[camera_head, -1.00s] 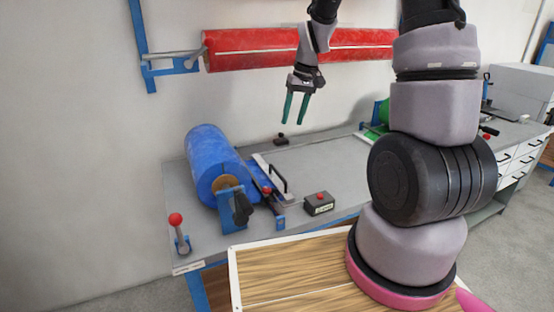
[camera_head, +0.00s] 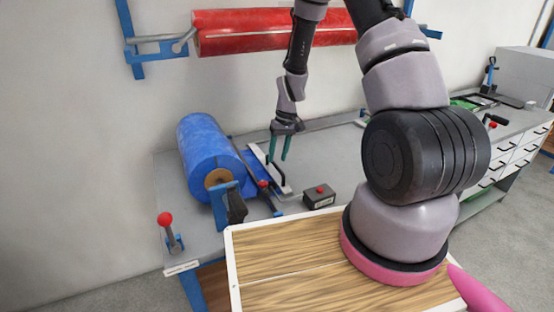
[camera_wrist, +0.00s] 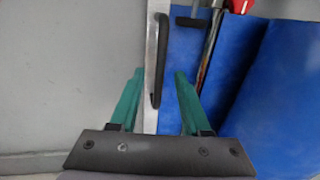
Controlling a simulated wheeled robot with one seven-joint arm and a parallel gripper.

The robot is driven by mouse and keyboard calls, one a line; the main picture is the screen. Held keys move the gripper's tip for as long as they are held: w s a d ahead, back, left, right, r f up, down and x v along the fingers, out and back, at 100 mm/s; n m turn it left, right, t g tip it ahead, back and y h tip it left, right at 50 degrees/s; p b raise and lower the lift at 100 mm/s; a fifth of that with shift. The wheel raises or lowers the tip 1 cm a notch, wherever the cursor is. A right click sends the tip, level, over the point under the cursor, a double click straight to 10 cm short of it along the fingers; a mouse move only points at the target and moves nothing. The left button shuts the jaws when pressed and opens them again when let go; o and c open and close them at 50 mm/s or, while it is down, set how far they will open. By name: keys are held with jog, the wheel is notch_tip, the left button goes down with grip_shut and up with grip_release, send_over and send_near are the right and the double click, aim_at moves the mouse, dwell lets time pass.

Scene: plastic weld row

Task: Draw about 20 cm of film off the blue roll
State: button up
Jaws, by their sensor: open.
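The blue roll (camera_head: 208,148) lies on a stand at the left of the grey bench; it fills the right of the wrist view (camera_wrist: 285,95). A strip of blue film (camera_wrist: 183,60) runs flat from the roll to a pale metal bar (camera_wrist: 150,42) with a black handle (camera_wrist: 160,50). My gripper (camera_head: 279,152) is open above this bar. In the wrist view its two green fingers stand either side of the black handle, with the film under the right finger. I cannot tell how far above the handle the fingertips are.
A red-knobbed lever (camera_head: 166,226) stands at the bench's front left corner. A dark box with a red button (camera_head: 319,194) sits right of the bar. A red roll (camera_head: 270,32) hangs on the wall.

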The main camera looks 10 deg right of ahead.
jog(key=shift+a+f, duration=0.2)
jog(key=shift+f, duration=0.75)
jog(key=shift+c, duration=0.4)
grip_shut()
dwell(0.4)
